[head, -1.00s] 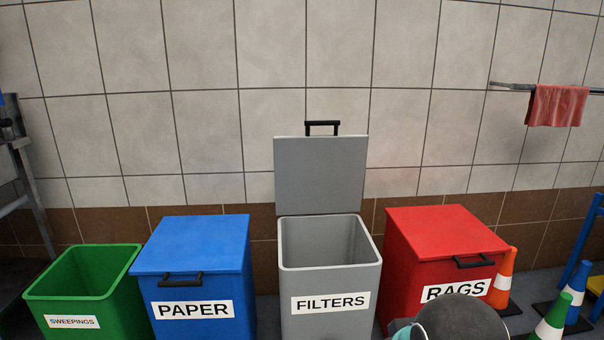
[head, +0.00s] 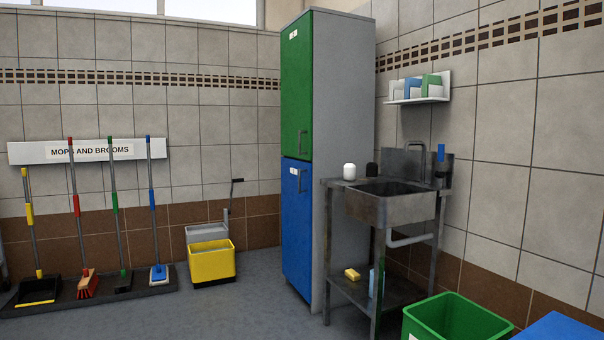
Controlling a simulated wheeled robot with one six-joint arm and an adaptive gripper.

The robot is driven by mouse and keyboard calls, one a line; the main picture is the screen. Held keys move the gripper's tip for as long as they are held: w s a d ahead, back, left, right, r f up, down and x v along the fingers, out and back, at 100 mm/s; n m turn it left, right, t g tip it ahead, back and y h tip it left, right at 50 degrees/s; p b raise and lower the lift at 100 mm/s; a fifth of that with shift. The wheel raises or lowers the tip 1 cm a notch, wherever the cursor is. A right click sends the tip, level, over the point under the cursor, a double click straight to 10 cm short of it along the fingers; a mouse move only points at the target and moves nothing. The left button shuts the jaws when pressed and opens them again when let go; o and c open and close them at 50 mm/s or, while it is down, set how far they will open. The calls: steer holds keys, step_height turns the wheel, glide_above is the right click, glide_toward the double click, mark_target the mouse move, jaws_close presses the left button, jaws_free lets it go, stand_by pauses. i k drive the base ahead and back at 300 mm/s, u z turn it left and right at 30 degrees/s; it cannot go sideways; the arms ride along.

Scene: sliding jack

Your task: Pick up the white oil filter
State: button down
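A small white rounded cylinder (head: 349,172), which looks like the white oil filter, stands upright on the left ledge of the metal sink unit (head: 392,207). A similar black one (head: 372,170) stands just to its right, close to the basin. The two appear slightly apart. My gripper is not in view, so its state does not show.
A tall green and blue cabinet (head: 345,110) stands left of the sink. A yellow mop bucket (head: 211,262) and a broom rack (head: 95,290) are farther left. A green bin (head: 458,316) and a blue bin lid (head: 557,328) are at the lower right. The floor at centre left is clear.

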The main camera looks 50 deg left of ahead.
mark_target(349, 169)
steer(key=u, duration=1.4)
